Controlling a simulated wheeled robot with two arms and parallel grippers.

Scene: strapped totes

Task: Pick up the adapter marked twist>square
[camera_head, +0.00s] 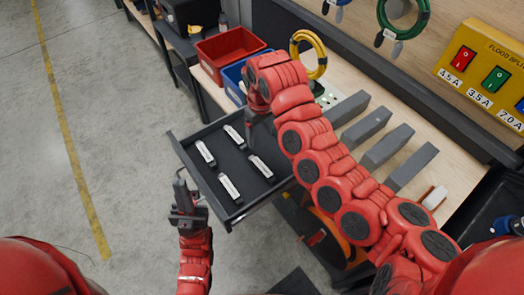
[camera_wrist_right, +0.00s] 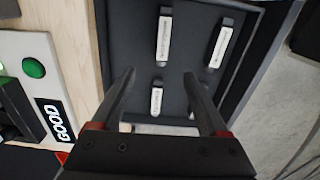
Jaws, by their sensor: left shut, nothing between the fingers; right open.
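Several small dark adapters with white labels lie apart in an open dark drawer (camera_head: 183,150): one at the left (camera_head: 205,153), one at the back (camera_head: 235,136), one at the front (camera_head: 229,186) and one at the right (camera_head: 261,168). The label texts are too small to read, so I cannot tell which is twist>square. My right gripper (camera_wrist_right: 158,74) is open and empty above the drawer. In its wrist view one adapter (camera_wrist_right: 157,98) shows between the fingers, and another is partly behind the right finger. My left gripper (camera_head: 187,205) is shut and empty, outside the drawer's front left corner.
A red bin (camera_head: 228,48) and a blue bin (camera_head: 234,76) stand on the wooden bench behind the drawer. Several grey blocks (camera_head: 388,147) stand to the right. Yellow and green cable coils hang at the back. A panel with a green button (camera_wrist_right: 33,67) shows beside the drawer.

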